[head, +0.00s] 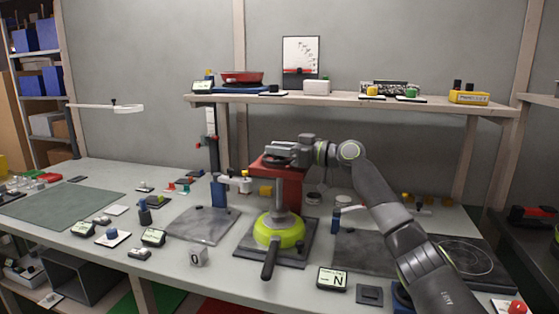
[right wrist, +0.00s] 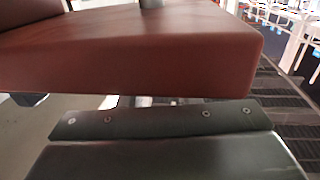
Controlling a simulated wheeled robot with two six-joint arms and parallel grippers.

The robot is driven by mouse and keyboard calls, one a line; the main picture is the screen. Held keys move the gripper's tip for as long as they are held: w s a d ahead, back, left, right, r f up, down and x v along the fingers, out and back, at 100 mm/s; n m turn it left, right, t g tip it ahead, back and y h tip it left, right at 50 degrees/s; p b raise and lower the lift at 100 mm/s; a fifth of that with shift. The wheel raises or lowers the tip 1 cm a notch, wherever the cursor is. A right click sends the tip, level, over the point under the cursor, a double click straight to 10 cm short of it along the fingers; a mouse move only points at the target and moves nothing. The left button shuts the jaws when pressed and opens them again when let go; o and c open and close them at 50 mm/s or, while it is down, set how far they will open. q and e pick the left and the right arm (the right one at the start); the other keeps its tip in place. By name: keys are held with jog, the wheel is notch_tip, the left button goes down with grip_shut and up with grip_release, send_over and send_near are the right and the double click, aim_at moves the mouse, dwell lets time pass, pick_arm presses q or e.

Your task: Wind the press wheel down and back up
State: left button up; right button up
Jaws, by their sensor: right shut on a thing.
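The press has a red frame (head: 288,187) standing on a dark base plate (head: 300,252) in the middle of the bench. A grey ram (head: 281,198) comes down from its head onto or just above a lime-green pan-like disc (head: 279,231) with a black handle. My right gripper (head: 279,152) is at the top of the red head, shut on the press wheel, which it largely hides. In the right wrist view the red head (right wrist: 140,60) fills the upper part; the wheel's rim is not clear there. My left gripper is out of view.
A shelf (head: 350,99) with a red pan (head: 242,77) runs behind the press. A blue post stand (head: 219,190) is left of it. A display marked N (head: 332,279) stands at the front right. A green mat (head: 60,207) lies far left.

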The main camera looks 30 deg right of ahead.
jog(key=shift+n+g+y+b, duration=0.5)
jog(key=shift+y+b, duration=0.2)
jog(key=shift+y, duration=0.1)
jog(key=shift+n+g+y, duration=0.3)
jog(key=shift+n+y, duration=0.1)
jog(key=shift+n+g+y, duration=0.4)
jog(key=shift+y, duration=0.1)
jog(key=shift+r+n+g+y, duration=0.1)
jog(key=shift+n+g+y, duration=0.3)
jog(key=shift+g, duration=0.1)
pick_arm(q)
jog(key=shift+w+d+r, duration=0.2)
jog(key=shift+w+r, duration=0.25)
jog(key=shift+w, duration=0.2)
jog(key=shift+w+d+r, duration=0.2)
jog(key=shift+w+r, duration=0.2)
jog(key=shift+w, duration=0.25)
pick_arm(e)
jog(key=shift+n+g+y, duration=0.3)
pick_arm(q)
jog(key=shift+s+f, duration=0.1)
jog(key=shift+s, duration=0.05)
pick_arm(e)
jog(key=o, duration=0.9)
jog(key=shift+o, duration=0.2)
